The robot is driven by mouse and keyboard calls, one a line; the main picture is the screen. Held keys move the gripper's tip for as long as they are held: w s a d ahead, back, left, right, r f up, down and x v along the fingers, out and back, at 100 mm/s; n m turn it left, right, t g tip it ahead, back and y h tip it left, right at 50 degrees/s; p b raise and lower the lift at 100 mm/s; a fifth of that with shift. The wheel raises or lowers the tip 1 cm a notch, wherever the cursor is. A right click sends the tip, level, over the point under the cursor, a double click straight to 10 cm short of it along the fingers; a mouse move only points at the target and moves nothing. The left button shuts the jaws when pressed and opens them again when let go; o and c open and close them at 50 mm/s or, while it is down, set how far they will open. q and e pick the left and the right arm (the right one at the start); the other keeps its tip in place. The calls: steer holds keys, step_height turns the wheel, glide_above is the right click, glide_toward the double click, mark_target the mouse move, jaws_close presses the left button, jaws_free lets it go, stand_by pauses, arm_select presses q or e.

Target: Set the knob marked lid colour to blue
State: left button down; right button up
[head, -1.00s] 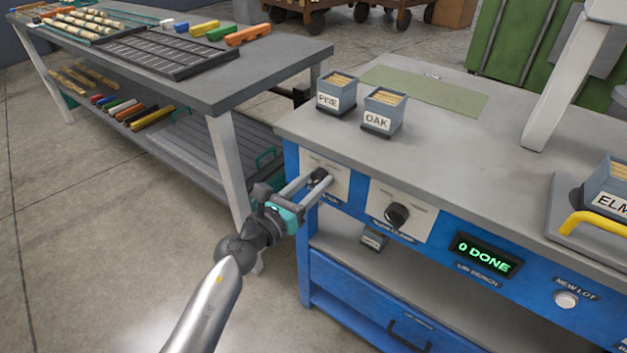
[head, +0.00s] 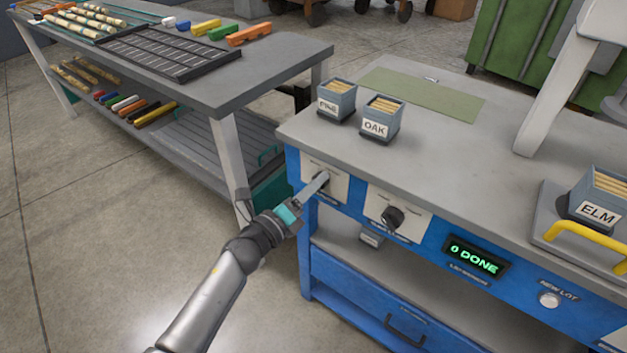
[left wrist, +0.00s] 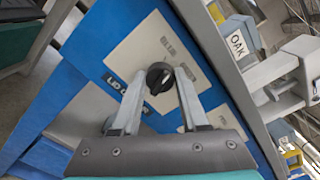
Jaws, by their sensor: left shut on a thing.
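The lid colour knob (left wrist: 159,78) is a round black knob on a cream plate (left wrist: 142,52), set in the blue front of the bench. In the left wrist view the printed label beside the plate reads LID and is partly covered by a finger. BLUE is printed on the plate near the knob; I cannot tell surely where the knob points. My left gripper (left wrist: 159,84) is shut on the knob, one finger on each side. In the head view my left gripper (head: 322,181) reaches the left plate and hides most of the knob. My right gripper is not in view.
A second black knob (head: 392,217) sits just right on its own plate. Further right are a 0 DONE display (head: 473,257) and a NEW LOT button (head: 549,300). PINE (head: 337,100) and OAK (head: 381,120) boxes stand above, near the bench edge. A grey table (head: 250,80) stands left.

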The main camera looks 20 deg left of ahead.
arm_select(q)
steer(key=shift+n+p, duration=0.6)
steer(key=shift+n, duration=1.2)
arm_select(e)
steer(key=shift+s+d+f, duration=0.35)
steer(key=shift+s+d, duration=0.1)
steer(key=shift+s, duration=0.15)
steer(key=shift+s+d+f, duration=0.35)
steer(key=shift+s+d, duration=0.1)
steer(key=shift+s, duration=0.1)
arm_select(q)
steer(key=shift+c, duration=2.1)
jaws_free()
steer(key=p+v, duration=0.2)
steer(key=v, duration=1.3)
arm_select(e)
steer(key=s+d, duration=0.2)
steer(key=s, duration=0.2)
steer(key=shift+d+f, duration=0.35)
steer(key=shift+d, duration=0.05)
arm_select(q)
steer(key=shift+s, duration=0.1)
